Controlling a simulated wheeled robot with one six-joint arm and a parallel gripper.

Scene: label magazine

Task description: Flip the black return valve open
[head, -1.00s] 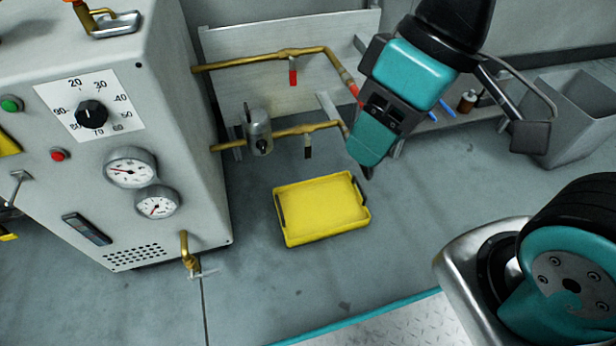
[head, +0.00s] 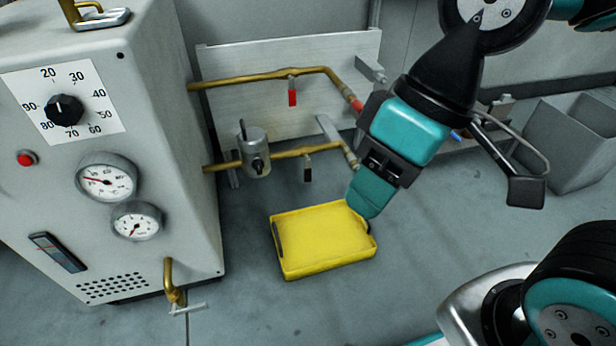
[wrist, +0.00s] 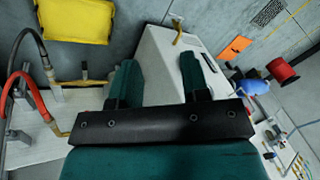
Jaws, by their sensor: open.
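The black return valve handle (head: 307,170) hangs straight down from the lower brass pipe (head: 290,153), at right angles to it. In the wrist view, a small dark handle (wrist: 84,70) on a brass pipe left of the fingers seems to be the same one. My gripper (head: 364,212) is to the right of the handle and lower in the head view, pointing down and apart from it. In the wrist view my gripper (wrist: 160,82) shows two separated teal fingers with nothing between them.
A red valve handle (head: 292,93) hangs from the upper pipe. A grey cylinder (head: 253,155) sits on the lower pipe. A yellow tray (head: 322,268) lies on the floor below. The gauge cabinet (head: 150,180) stands left, and a grey bin (head: 570,145) right.

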